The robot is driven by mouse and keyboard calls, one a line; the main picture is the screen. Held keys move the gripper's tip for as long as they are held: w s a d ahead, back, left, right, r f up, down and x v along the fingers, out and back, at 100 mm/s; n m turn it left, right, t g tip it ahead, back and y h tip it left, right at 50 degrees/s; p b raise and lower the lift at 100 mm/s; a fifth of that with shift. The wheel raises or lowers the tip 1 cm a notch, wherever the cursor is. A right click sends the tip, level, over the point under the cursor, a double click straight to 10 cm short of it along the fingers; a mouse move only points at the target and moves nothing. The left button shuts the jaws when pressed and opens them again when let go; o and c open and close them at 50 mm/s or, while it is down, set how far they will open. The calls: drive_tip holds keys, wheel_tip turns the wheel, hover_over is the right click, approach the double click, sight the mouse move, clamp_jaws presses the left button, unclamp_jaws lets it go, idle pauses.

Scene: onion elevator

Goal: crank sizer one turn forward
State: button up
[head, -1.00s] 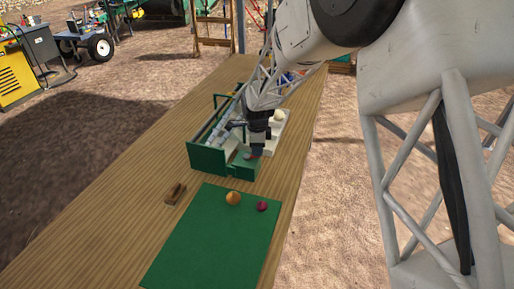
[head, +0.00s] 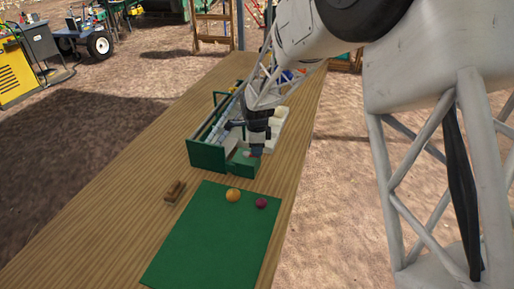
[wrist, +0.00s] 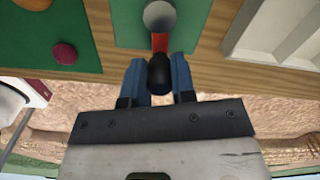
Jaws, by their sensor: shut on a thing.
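The sizer (head: 206,156), a green machine with slanted bars, stands on the wooden table. In the wrist view its crank has a grey round hub (wrist: 159,15) on a green face, a short red arm (wrist: 160,43) and a black knob (wrist: 159,76). In the wrist view the blue fingers of my gripper (wrist: 159,68) are shut on the black knob, one on each side. In the head view the crank is mostly hidden behind my gripper.
A green mat (head: 215,235) lies in front of the sizer with an orange-yellow ball (head: 233,195) and a dark pink ball (head: 261,203) on it. A small brown wooden block (head: 175,190) lies left of the mat. White trays (head: 278,122) adjoin the machine's right side.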

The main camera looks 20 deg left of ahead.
drive_tip(key=shift+s, duration=0.3)
idle(0.4)
drive_tip(key=o, duration=1)
drive_tip(key=shift+r, duration=0.1)
drive_tip(key=shift+r, duration=3.4)
